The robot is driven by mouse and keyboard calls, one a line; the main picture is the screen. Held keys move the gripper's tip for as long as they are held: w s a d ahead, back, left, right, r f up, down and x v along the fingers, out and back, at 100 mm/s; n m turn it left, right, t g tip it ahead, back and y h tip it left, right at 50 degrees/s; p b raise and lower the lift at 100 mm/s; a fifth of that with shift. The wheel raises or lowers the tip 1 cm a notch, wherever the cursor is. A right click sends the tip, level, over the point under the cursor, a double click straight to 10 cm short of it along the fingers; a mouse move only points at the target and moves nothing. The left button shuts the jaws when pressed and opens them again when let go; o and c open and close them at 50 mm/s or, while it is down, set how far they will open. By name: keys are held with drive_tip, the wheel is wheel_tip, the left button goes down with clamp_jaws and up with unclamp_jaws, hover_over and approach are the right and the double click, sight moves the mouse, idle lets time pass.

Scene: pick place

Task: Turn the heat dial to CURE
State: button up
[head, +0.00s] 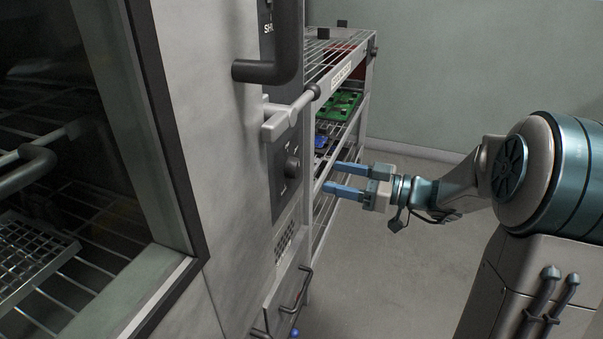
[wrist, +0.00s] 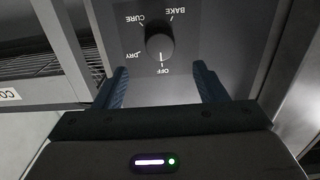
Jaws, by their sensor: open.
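The heat dial (head: 292,169) is a dark round knob on a dark panel on the front of the grey oven. In the wrist view the dial (wrist: 159,43) is ringed by the labels OFF, DRY, CURE and BAKE, and a pale mark on it points toward OFF. My gripper (head: 335,177) is open and empty, its two blue fingers pointing at the panel, a short way to the right of the dial. In the wrist view the fingers (wrist: 160,71) lie on either side, short of the dial and apart from it.
A grey latch (head: 282,122) and a dark handle (head: 270,70) stick out above the dial. A wire rack (head: 337,62) with green and blue boards stands behind the gripper. Drawer handles (head: 303,285) stick out below. The floor (head: 390,260) below the gripper is clear.

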sight(299, 170)
drive_tip(key=x, duration=0.9)
drive_tip(key=shift+b, duration=0.4)
drive_tip(key=shift+f, duration=0.1)
drive_tip(key=c, duration=1)
